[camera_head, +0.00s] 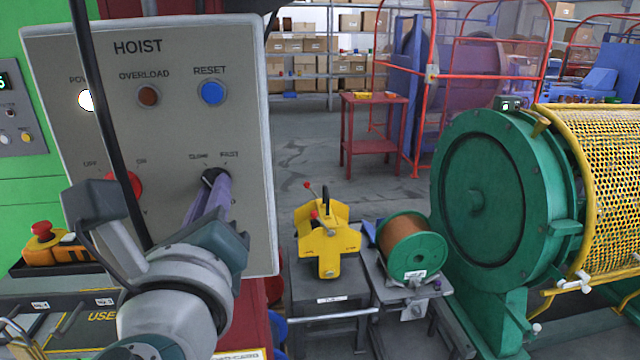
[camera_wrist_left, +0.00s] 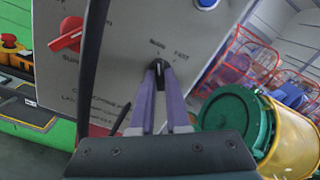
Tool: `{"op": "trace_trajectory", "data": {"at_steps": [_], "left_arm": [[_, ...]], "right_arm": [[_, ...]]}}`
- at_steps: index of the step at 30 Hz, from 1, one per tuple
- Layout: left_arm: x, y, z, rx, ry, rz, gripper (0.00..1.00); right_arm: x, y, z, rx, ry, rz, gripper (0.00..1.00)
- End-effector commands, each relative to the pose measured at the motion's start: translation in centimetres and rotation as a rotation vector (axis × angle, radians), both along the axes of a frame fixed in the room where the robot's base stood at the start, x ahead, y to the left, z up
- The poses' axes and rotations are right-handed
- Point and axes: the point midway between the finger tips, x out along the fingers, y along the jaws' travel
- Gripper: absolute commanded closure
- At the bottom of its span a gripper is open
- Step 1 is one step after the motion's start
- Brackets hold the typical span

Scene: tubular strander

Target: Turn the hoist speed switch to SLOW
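The hoist speed switch (camera_head: 213,177) is a small dark knob low on the right of the grey HOIST panel (camera_head: 185,130). A label to its upper left seems to read SLOW, and FAST is at its upper right. My left gripper (camera_head: 210,190) reaches the panel from below, with its two purple fingers at the knob. In the left wrist view the knob (camera_wrist_left: 158,66) shows between the fingertips (camera_wrist_left: 160,80), which sit close on either side, with a narrow gap. The fingers hide much of the knob, so its pointing direction is unclear. My right gripper is out of view.
A red rotary switch (camera_head: 125,186) marked OFF and ON sits left on the panel. A blue RESET button (camera_head: 212,93) is above. A black cable (camera_head: 105,120) hangs before the panel. A yellow clamp (camera_head: 326,240) and copper spool (camera_head: 405,240) stand to the right.

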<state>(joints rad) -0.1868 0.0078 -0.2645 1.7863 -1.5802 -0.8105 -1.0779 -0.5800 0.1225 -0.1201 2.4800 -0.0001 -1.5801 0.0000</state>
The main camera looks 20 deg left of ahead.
Motion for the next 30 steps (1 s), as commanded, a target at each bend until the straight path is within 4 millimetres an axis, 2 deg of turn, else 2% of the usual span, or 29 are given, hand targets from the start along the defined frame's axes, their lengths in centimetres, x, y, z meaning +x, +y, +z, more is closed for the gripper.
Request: {"op": "trace_trajectory", "data": {"at_steps": [1, 8, 15, 19, 30], "left_arm": [[0.0, 0.0, 0.1, -0.002, -0.003, 0.0, 0.82], [0.0, 0.0, 0.1, 0.0, -0.001, 0.001, 0.56], [0.0, 0.0, 0.0, 0.0, 0.0, 0.0, 0.56], [-0.9, -0.6, -0.2, -0.001, 0.0, -0.001, 0.56], [-7.0, -4.3, -0.4, -0.003, 0.002, -0.001, 0.56]], "right_arm": [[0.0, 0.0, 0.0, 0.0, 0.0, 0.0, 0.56], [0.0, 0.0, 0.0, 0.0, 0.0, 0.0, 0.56], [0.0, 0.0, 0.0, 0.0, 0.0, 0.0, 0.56], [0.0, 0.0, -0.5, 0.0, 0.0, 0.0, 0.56], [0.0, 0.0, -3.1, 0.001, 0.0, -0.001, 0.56]]}}
